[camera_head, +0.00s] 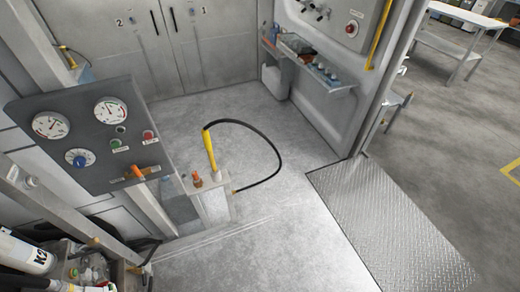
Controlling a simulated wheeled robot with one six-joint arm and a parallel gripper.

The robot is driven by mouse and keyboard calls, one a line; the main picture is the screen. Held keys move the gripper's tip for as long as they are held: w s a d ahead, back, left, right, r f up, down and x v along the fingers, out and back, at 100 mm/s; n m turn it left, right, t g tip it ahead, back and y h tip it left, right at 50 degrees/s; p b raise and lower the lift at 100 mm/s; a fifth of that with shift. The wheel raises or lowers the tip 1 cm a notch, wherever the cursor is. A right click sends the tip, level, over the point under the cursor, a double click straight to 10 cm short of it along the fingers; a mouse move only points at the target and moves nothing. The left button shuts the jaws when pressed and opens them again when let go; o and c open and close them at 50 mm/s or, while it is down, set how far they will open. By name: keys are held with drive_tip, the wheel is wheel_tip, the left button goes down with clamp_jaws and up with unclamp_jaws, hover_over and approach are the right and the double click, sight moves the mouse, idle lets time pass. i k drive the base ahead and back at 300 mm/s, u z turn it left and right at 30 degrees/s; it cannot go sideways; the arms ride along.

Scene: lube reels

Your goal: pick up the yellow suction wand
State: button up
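The yellow suction wand (210,150) stands nearly upright, leaning slightly, above a small grey box (213,203) left of the middle of the head view. A black hose (279,160) runs from the wand's top, loops out to the right and comes back down to the side of the box. The wand's lower end is at the box's top edge; whether it sits in a holder cannot be told. My gripper is not in view.
A gauge panel (85,132) with dials and buttons stands left of the wand. An orange-capped fitting (196,180) is beside the wand's foot. A shelf (325,75) lines the right wall. Floor (290,225) ahead is clear, with a tread-plate ramp (390,225) at right.

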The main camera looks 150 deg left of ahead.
sight(214, 170)
drive_tip(key=u, duration=5.2)
drive_tip(key=k, duration=0.35)
drive_tip(key=u, duration=0.2)
